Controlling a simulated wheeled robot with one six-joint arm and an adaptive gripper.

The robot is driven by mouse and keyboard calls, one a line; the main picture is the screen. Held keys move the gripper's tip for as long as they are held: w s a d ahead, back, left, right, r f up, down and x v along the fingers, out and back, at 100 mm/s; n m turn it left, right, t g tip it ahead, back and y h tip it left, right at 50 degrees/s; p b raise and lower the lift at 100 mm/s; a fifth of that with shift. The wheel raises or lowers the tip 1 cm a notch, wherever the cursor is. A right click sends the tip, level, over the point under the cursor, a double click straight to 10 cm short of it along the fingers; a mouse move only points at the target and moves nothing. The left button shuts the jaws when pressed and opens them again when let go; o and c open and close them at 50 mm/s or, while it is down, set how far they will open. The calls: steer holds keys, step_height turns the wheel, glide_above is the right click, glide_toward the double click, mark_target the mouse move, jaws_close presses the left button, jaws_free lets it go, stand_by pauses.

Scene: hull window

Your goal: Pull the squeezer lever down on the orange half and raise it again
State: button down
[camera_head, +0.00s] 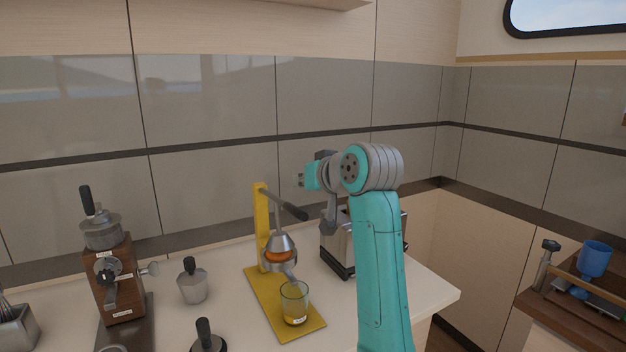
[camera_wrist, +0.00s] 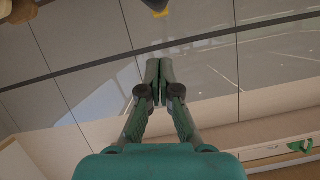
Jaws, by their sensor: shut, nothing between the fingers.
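The citrus squeezer has a yellow upright (camera_head: 261,225) on a yellow base (camera_head: 262,298). Its dark-handled lever (camera_head: 293,211) slopes down to the right from the top of the upright. The grey press cone (camera_head: 281,244) sits low, over the orange half (camera_head: 278,257), whose orange colour shows just under it. A glass (camera_head: 294,304) with yellow-orange contents stands on the base. My gripper (camera_head: 299,180) is shut and empty, above the lever handle and apart from it. In the wrist view, its fingers (camera_wrist: 160,64) are together, with a small yellow part (camera_wrist: 157,8) at the top edge.
A toaster-like metal box (camera_head: 340,249) stands right of the squeezer, partly behind my arm. A wooden grinder (camera_head: 113,279), a metal jug (camera_head: 192,283) and a dark-handled tool (camera_head: 207,338) stand to the left. A blue cup (camera_head: 595,259) is on the right-hand counter.

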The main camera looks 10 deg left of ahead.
mark_target(308, 213)
steer(key=shift+s+a+f, duration=0.1)
steer(key=shift+s+f, duration=0.15)
steer(key=shift+f, duration=0.7)
steer(key=shift+s+a+f, duration=0.1)
steer(key=shift+s+f, duration=0.15)
steer(key=shift+f, duration=0.65)
steer(key=shift+s+d+f, duration=0.1)
steer(key=shift+s+f, duration=0.05)
steer(key=shift+f, duration=0.7)
steer(key=shift+s+d+f, duration=0.1)
steer(key=shift+f, duration=0.7)
steer(key=shift+r, duration=0.15)
